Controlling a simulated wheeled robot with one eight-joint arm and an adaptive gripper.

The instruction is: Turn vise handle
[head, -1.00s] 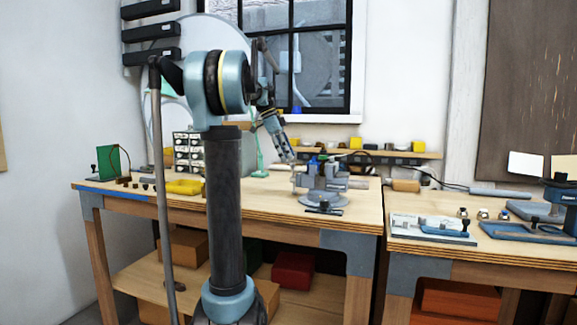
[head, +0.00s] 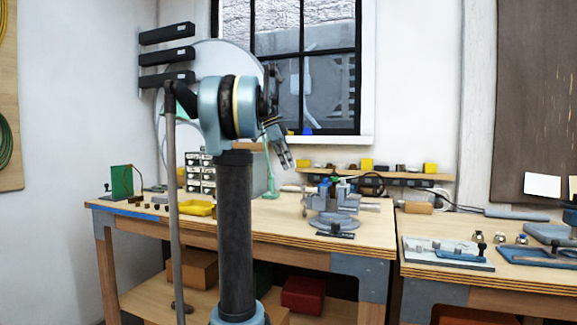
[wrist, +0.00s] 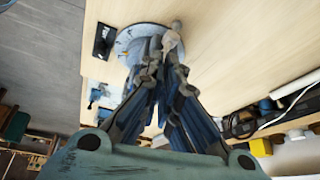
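The grey vise (head: 335,205) stands on a round base on the workbench, right of my arm. A thin bar, likely its handle (head: 304,204), shows at the vise's left end. My gripper (head: 288,165) hangs above and left of the vise, apart from it in the head view. In the wrist view my gripper's fingers (wrist: 164,48) converge in front of the vise, whose round base (wrist: 126,40) shows behind them. The fingers hide much of the vise. I see nothing held, but the gap between the fingertips is unclear.
The workbench (head: 265,228) has clear wood left of the vise. A dark tool (head: 335,231) lies in front of the vise. A shelf of small parts runs behind.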

